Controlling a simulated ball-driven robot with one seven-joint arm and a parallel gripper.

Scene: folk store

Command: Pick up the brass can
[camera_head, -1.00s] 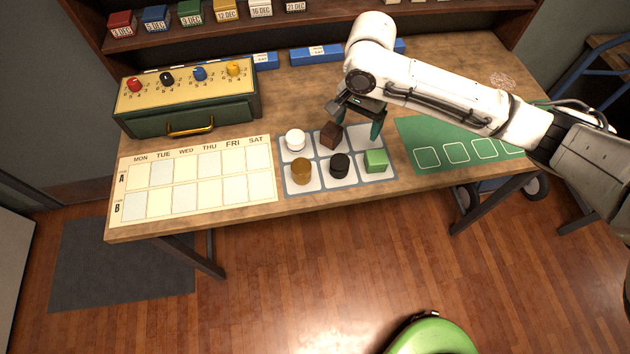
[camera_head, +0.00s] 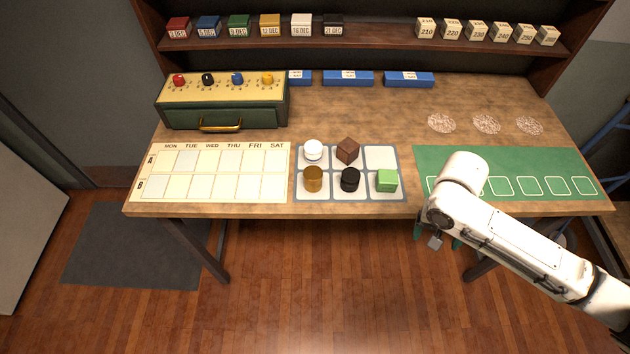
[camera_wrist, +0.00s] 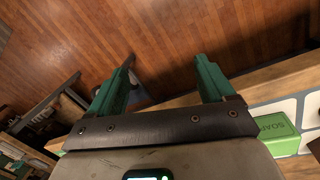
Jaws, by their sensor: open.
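The brass can (camera_head: 313,180) is a short golden-brown cylinder. In the head view it stands upright in the front left cell of the grey tray (camera_head: 300,197). My gripper (camera_head: 436,236) is off the table's front edge, to the right of the tray and well apart from the can. In the wrist view its two green fingers (camera_wrist: 160,80) are spread with nothing between them. The can does not show in the wrist view.
A white can (camera_head: 313,151), brown cube (camera_head: 347,151), black can (camera_head: 350,179) and green block (camera_head: 386,181) share the tray. The green block also shows in the wrist view (camera_wrist: 278,135). A calendar board (camera_head: 215,174) lies left, a green mat (camera_head: 500,160) right.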

